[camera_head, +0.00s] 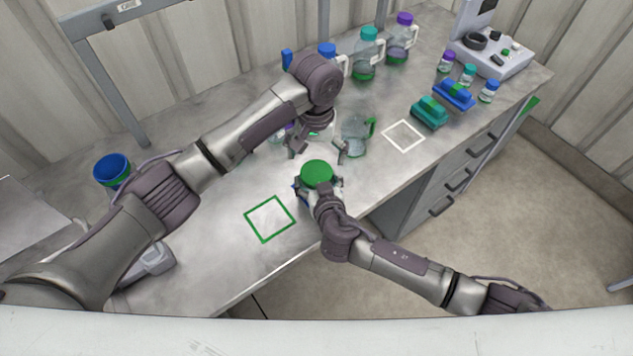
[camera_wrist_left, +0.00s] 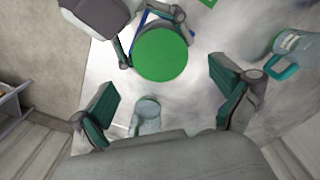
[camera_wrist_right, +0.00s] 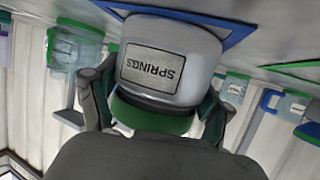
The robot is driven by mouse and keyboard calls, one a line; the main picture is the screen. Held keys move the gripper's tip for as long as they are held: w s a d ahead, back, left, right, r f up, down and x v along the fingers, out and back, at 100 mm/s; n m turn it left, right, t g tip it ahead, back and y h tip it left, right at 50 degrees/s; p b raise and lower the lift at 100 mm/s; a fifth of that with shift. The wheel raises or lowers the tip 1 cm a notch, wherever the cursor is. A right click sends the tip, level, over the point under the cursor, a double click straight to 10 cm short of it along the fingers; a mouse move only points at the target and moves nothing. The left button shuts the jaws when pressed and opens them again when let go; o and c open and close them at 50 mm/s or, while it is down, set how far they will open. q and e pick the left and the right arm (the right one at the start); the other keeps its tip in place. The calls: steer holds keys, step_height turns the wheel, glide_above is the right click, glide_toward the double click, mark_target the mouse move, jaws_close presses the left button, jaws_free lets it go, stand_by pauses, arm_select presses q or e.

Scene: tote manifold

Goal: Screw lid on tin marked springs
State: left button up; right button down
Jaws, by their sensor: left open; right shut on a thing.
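The grey tin (camera_wrist_right: 185,42) labelled SPRINGS appears upside down in the right wrist view, standing in a blue outline (camera_wrist_right: 240,35) on the bench. A green lid (camera_head: 316,172) sits on top of it; how tightly it is seated I cannot tell. The lid's full round top shows in the left wrist view (camera_wrist_left: 160,55). My right gripper (camera_wrist_right: 155,105) is shut on the tin, its fingers on both sides near the lid. My left gripper (camera_head: 318,150) is open and empty, just beyond and above the lid, its fingertips wide apart and not touching it.
A glass jug with green handle (camera_head: 356,135) stands close right of my left gripper. Green (camera_head: 269,218) and white (camera_head: 403,136) outlined squares are empty. Jugs with teal (camera_head: 368,60) and purple lids stand at the back.

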arm_select(q)
step_height(320, 180, up, 11)
steer(key=shift+r, duration=0.2)
arm_select(e)
jaws_free()
stand_by(0.3)
steer(key=v, duration=1.2)
steer(key=shift+f, duration=0.1)
